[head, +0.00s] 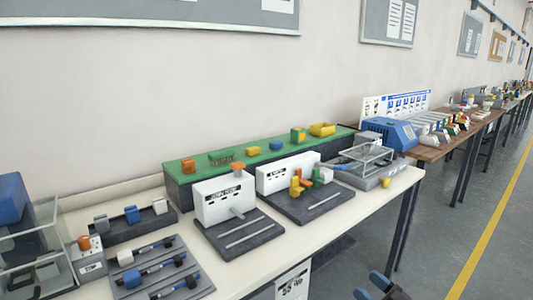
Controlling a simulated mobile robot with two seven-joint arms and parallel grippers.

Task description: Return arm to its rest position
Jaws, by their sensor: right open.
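My right gripper (372,287) shows at the bottom edge of the head view, right of centre. Its two blue-tipped fingers are apart, and nothing is seen between them. It appears over the floor in front of the workbench, clear of the bench top. Most of my right arm is out of the frame. My left gripper and left arm are not in view.
A cream workbench (335,222) carries two white machines (224,201) (276,179) on dark plates, a tool tray (197,285), a green-topped block (222,169) with small parts, and clear-covered boxes. A brown table (432,154) stands beyond. Grey floor (450,225) is open at right.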

